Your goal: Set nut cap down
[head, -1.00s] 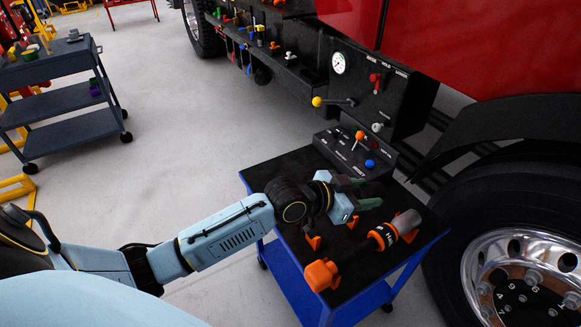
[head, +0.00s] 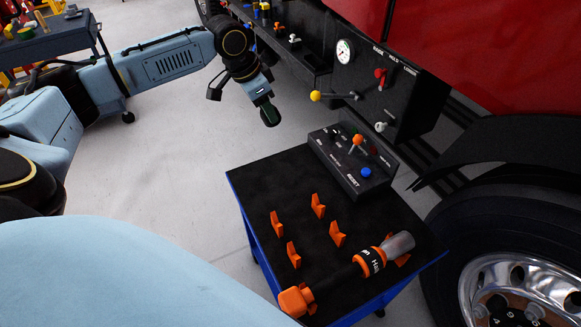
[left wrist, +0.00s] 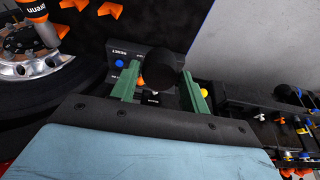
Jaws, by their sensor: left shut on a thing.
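My left gripper (head: 266,108) is raised over the floor, beyond the blue cart's far left side and in front of the truck's side panel. In the left wrist view, a dark round nut cap (left wrist: 160,68) sits between the green fingers of my left gripper (left wrist: 159,88), which is shut on it. In the head view the cap is hard to make out against the dark fingers. The blue cart (head: 240,190) has a black top with several orange holders (head: 317,205). My right gripper is not in view.
An orange and black power tool (head: 350,272) lies along the cart's front right edge. A control box (head: 352,160) with an orange-tipped lever stands at the cart's back. The truck wheel (head: 520,285) is at the right.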

